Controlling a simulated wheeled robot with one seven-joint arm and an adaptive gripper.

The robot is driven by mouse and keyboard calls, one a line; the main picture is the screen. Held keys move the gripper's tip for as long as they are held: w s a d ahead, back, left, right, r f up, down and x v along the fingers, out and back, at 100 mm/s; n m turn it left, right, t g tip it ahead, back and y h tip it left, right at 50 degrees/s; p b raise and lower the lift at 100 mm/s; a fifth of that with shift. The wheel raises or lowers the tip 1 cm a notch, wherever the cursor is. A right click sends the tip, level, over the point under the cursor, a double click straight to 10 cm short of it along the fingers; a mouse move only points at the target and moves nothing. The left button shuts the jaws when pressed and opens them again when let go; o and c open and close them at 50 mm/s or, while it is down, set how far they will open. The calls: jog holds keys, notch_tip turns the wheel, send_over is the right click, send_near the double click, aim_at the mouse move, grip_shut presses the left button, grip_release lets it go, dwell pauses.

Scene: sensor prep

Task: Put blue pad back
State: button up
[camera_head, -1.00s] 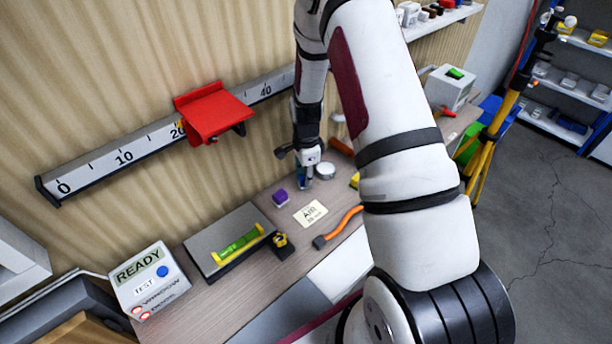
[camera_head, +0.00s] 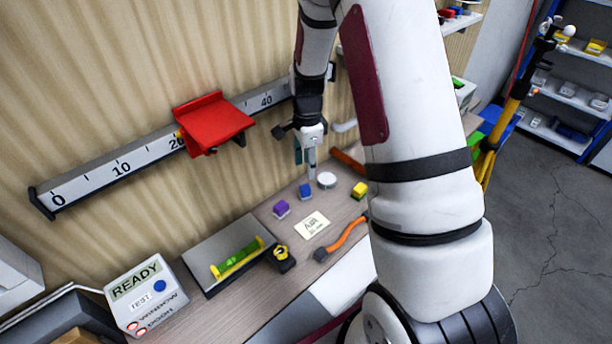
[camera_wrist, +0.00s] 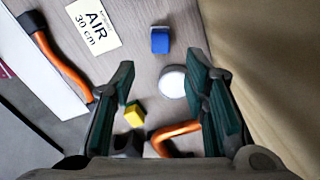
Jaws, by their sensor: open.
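The blue pad (camera_head: 305,191) is a small blue block on the wooden bench, between a purple block and a white round disc. In the wrist view the blue pad (camera_wrist: 160,40) lies beyond my fingertips, near the AIR card. My gripper (camera_head: 305,160) hangs above the bench, over the blue pad and disc. In the wrist view my gripper (camera_wrist: 160,80) has its two green-lined fingers wide apart, with nothing held between them.
A purple block (camera_head: 281,208), white disc (camera_head: 327,180), yellow block (camera_head: 359,190) and AIR card (camera_head: 312,225) lie close by. An orange-handled tool (camera_head: 342,240) is in front. A ruler rail (camera_head: 110,168) with a red bracket (camera_head: 214,122) runs along the wall behind.

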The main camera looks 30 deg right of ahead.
notch_tip(320, 180, up, 3)
jog(key=shift+f, duration=0.2)
dwell(0.5)
